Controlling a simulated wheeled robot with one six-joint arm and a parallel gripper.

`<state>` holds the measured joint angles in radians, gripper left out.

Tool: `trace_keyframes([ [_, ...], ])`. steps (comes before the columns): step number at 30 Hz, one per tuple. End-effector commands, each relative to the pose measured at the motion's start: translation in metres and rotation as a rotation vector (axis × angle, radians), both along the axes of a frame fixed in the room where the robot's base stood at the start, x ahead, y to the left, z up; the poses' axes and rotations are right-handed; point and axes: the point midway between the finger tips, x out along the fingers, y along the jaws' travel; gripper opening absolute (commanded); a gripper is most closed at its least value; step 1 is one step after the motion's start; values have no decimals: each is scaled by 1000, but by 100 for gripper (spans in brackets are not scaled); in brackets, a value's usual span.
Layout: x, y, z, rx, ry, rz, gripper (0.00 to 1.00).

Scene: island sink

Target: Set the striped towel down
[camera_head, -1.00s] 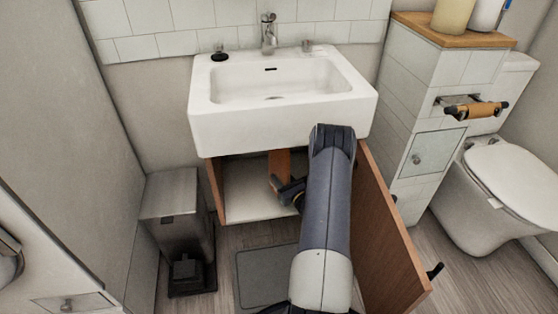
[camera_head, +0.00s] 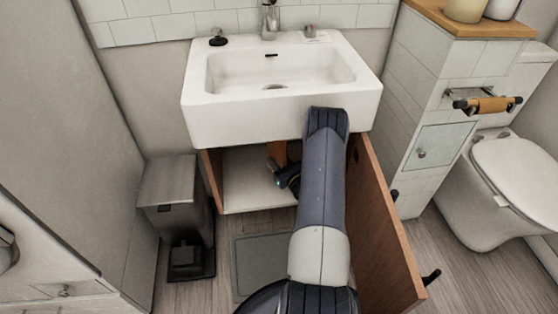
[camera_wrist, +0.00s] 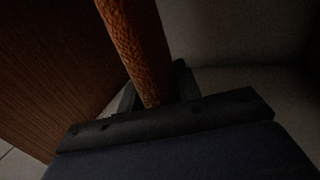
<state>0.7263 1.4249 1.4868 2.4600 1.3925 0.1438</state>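The towel (camera_wrist: 137,45) is an orange-brown, textured, narrow strip in the wrist view. No clear stripes show in the dim light. It runs up from between the two fingers of my gripper (camera_wrist: 155,95), which look shut on it. In the head view my gripper (camera_head: 285,178) is in the open cabinet under the sink. A brown strip, likely the towel (camera_head: 280,152), shows just above and behind it. My forearm hides part of the gripper and cabinet. I cannot tell whether the towel touches the cabinet floor (camera_head: 245,190).
The open wooden cabinet door (camera_head: 385,235) stands close to the right of my arm. The white sink (camera_head: 270,125) is just above. A metal pedal bin (camera_head: 175,200) stands left of the cabinet. A grey mat (camera_head: 262,262) lies on the floor in front. The cabinet's left floor is clear.

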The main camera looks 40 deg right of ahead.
Motion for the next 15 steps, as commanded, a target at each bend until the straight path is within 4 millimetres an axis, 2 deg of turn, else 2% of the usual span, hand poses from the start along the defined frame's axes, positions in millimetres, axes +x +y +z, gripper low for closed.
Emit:
trace_keyframes([
  [1, 0, 0, 0, 0, 0, 0, 36],
  [7, 0, 0, 0, 0, 1, 0, 53],
  [15, 0, 0, 1, 0, 1, 0, 53],
])
